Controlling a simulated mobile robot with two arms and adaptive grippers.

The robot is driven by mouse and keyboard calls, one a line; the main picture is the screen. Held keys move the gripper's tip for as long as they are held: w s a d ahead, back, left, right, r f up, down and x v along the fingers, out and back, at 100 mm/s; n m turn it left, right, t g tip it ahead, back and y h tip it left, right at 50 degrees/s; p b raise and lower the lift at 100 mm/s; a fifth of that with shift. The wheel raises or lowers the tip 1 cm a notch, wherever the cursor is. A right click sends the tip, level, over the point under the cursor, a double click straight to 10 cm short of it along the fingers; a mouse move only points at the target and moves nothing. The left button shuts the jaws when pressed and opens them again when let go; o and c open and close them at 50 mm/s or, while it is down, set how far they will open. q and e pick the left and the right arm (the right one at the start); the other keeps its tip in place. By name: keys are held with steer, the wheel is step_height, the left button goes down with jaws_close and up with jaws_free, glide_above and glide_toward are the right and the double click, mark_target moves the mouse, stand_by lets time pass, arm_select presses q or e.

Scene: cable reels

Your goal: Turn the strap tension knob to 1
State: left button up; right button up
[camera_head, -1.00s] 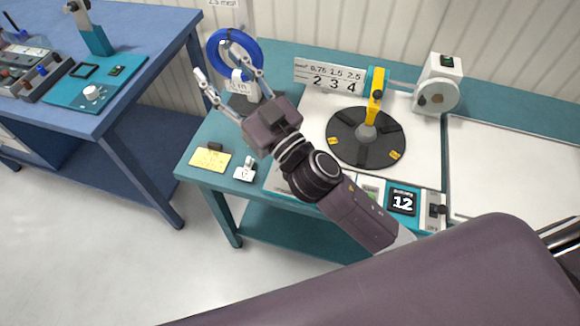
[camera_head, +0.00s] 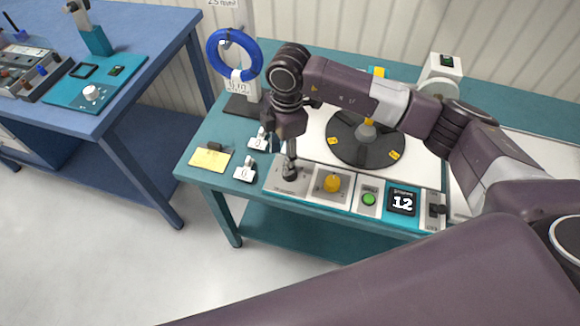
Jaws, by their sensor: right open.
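My right gripper (camera_head: 284,162) is open and points down over the leftmost grey panel (camera_head: 275,183) at the front of the teal bench. One finger comes down close to this panel; I cannot tell whether it touches anything. Any knob there is hidden or too small to tell. A yellow knob (camera_head: 332,183) sits on the panel just right of it. A white round knob (camera_head: 93,92) sits on a teal plate on the blue table at left, well away from the gripper. I cannot read which knob is labelled strap tension. My left gripper is not in view.
A blue coil (camera_head: 234,56) hangs behind; a dark turntable (camera_head: 365,150) lies under my arm.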

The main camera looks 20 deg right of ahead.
steer(key=shift+w+d+r+m+h, duration=0.1)
steer(key=shift+w+d+m+h, duration=0.05)
steer(key=shift+d, duration=0.35)
steer(key=shift+w+d+m+h, duration=0.1)
steer(key=shift+d+m+h, duration=0.05)
steer(key=shift+d, duration=0.6)
step_height(320, 180, down, 6)
steer(key=shift+a+f+p, duration=0.1)
steer(key=shift+f+p, duration=0.1)
steer(key=shift+p, duration=0.8)
steer(key=shift+f, duration=0.65)
steer(key=c, duration=1.2)
steer(key=shift+o, duration=0.2)
